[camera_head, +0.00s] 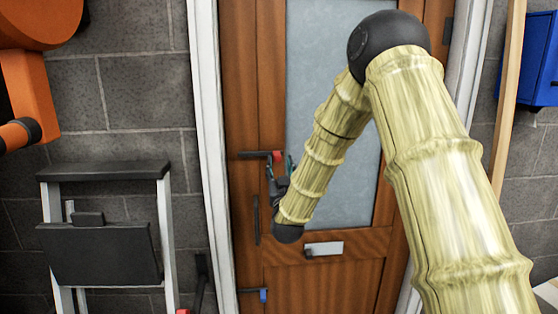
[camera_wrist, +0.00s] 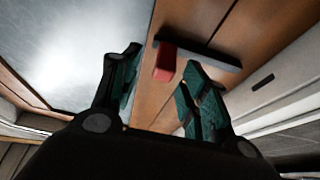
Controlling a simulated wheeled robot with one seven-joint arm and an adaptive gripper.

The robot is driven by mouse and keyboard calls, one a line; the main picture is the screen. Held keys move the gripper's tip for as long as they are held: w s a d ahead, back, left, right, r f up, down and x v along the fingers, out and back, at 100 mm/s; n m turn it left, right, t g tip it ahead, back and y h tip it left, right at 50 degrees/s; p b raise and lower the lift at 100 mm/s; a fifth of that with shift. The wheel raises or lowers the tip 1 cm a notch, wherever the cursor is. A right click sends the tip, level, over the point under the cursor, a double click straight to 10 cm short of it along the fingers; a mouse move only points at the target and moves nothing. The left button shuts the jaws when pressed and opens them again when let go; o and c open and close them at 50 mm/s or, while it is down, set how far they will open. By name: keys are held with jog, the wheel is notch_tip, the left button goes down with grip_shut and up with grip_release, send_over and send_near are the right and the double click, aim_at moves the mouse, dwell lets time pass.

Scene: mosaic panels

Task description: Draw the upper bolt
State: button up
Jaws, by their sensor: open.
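The upper bolt (camera_head: 252,154) is a dark horizontal bar with a red knob (camera_head: 277,155), mounted on the brown wooden door (camera_head: 272,60) left of its glass pane. In the wrist view the dark bar (camera_wrist: 200,52) runs across the wood, and the red knob (camera_wrist: 165,62) shows between my fingertips. My gripper (camera_head: 279,163) is open at the knob, its teal-padded fingers on either side of it. I cannot tell whether the fingers touch the knob. My gripper and wrist hide part of the door below the bolt.
A lower bolt with a blue knob (camera_head: 263,296) sits further down the door. A dark vertical handle (camera_head: 256,220) and a silver letter plate (camera_head: 323,249) are near my wrist. A folding step stool (camera_head: 105,252) stands left. A blue box (camera_head: 541,60) hangs on the right wall.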

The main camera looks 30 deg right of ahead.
jog(key=v, duration=0.7)
jog(key=shift+s, duration=0.25)
jog(key=shift+a+f, duration=0.1)
jog(key=s+a+f+n+g+y, duration=0.1)
jog(key=s+a+f+g+y, duration=0.2)
jog(key=f, duration=0.9)
jog(key=s+a+f+n+g+y, duration=0.1)
jog(key=s+a+f+g, duration=0.3)
jog(key=f, duration=0.7)
jog(key=s+a+f+n+g+y, duration=0.15)
jog(key=s+f, duration=0.35)
jog(key=f, duration=0.7)
jog(key=s+a+f+g+y, duration=0.1)
jog(key=s+a+f+g, duration=0.15)
jog(key=s+f, duration=0.4)
jog(key=s+a+f+g+y, duration=0.1)
jog(key=s+a+f+g, duration=0.15)
jog(key=s+f, duration=0.45)
jog(key=s+a+f+g, duration=0.1)
jog(key=s+f+g, duration=0.2)
jog(key=s, duration=0.8)
jog(key=s+a+f+g+y, duration=0.1)
jog(key=s+g, duration=0.3)
jog(key=s, duration=0.6)
jog(key=shift+s+a+f+n, duration=0.4)
jog(key=shift+a+f, duration=0.1)
jog(key=shift+f, duration=0.4)
